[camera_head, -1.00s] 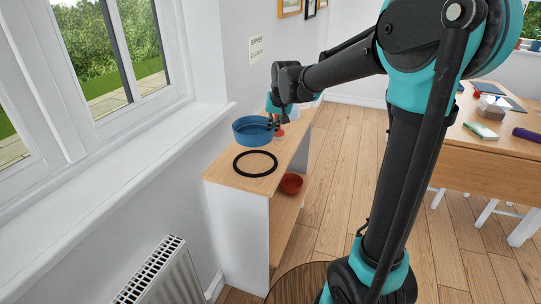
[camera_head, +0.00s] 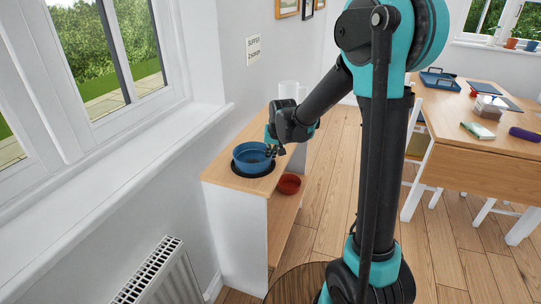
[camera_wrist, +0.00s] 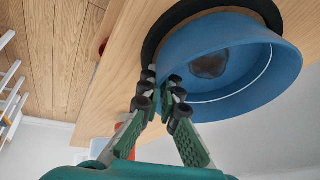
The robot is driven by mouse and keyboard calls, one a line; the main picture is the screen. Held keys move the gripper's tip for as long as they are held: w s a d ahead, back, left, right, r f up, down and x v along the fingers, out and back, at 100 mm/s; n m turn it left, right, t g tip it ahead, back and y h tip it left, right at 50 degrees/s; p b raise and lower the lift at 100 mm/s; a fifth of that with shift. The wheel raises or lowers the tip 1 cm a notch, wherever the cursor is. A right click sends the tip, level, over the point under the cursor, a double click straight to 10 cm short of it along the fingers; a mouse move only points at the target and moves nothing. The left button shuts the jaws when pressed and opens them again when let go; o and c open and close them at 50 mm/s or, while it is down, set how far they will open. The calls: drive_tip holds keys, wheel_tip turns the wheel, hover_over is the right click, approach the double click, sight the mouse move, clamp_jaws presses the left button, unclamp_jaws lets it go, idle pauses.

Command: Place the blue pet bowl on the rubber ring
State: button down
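The blue pet bowl (camera_head: 252,156) is upright over the near part of the wooden shelf unit's top, with a dark brown patch inside it. The black rubber ring (camera_head: 250,174) lies flat on that top, mostly hidden under the bowl. My gripper (camera_head: 272,151) is at the bowl's right rim. In the wrist view, the fingers (camera_wrist: 164,88) are closed at the rim of the bowl (camera_wrist: 275,85). The ring (camera_wrist: 154,40) shows along one side of the bowl there. I cannot tell whether the bowl touches the ring.
A red bowl (camera_head: 289,184) sits on the lower shelf of the unit (camera_head: 232,183). A white object (camera_head: 290,90) stands behind my gripper. The wall and windowsill (camera_head: 130,135) border the left. A wooden table (camera_head: 485,150) with several items is at right.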

drive_tip(key=shift+f, duration=0.1)
drive_tip(key=c, duration=1.7)
unclamp_jaws()
drive_tip(key=v, duration=1.2)
drive_tip(key=shift+h, duration=0.9)
drive_tip(key=s+d+f, duration=0.5)
drive_tip(key=s, duration=0.2)
drive_tip(key=s+d+f, duration=0.5)
drive_tip(key=s+d, duration=0.1)
drive_tip(key=s, duration=0.2)
drive_tip(key=s+d+f, duration=0.4)
drive_tip(key=s+d, duration=0.2)
drive_tip(key=s, duration=0.2)
drive_tip(key=shift+s+d+f, duration=0.15)
drive_tip(key=shift+d+f, duration=0.05)
drive_tip(key=shift+f, duration=0.2)
